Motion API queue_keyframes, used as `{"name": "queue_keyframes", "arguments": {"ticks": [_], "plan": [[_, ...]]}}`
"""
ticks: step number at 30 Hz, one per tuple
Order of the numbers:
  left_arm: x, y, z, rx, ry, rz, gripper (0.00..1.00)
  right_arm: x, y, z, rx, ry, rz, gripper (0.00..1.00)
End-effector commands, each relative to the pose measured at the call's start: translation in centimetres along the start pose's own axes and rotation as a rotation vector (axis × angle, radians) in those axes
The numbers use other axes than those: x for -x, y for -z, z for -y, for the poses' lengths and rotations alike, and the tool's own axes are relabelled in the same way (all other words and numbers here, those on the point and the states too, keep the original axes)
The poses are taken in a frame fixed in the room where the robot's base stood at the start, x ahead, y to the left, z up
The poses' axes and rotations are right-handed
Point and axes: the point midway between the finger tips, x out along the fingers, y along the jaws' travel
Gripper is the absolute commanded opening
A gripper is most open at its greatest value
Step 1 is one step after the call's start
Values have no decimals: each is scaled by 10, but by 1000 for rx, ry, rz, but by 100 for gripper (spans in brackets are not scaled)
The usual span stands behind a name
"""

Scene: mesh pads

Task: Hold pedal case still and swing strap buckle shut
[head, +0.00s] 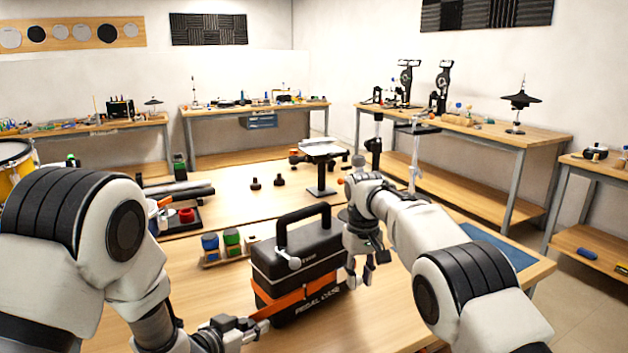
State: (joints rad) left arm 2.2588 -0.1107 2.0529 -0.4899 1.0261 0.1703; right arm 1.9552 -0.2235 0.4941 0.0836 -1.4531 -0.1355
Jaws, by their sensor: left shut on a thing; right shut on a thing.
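The black pedal case (300,262) stands upright on the near wooden table, with a raised carry handle and white lettering on its front. An orange strap (280,303) runs around its lower part. My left gripper (256,333) is low at the case's front left corner, shut on a small orange piece that looks like the strap buckle; the fingers partly hide it. My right gripper (360,283) points down at the case's right end and is shut on the case there; its exact contact is hard to see.
Blue and green cups (231,237) stand in a wooden holder left of the case. A small black stand (321,170) is behind it, and a dark blue mat (495,247) lies to the right. Bare tabletop shows in front right of the case.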

Motion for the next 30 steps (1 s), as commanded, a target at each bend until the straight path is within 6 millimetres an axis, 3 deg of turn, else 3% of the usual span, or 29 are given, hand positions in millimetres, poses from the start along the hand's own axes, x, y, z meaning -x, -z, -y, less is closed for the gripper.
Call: {"name": "queue_keyframes", "arguments": {"ticks": [29, 30], "plan": [[0, -1, 0, 1, 0, 3, 0, 0, 11, 30, 2, 2, 1, 0], [0, -1, 0, 1, 0, 3, 0, 0, 11, 30, 2, 2, 1, 33]]}}
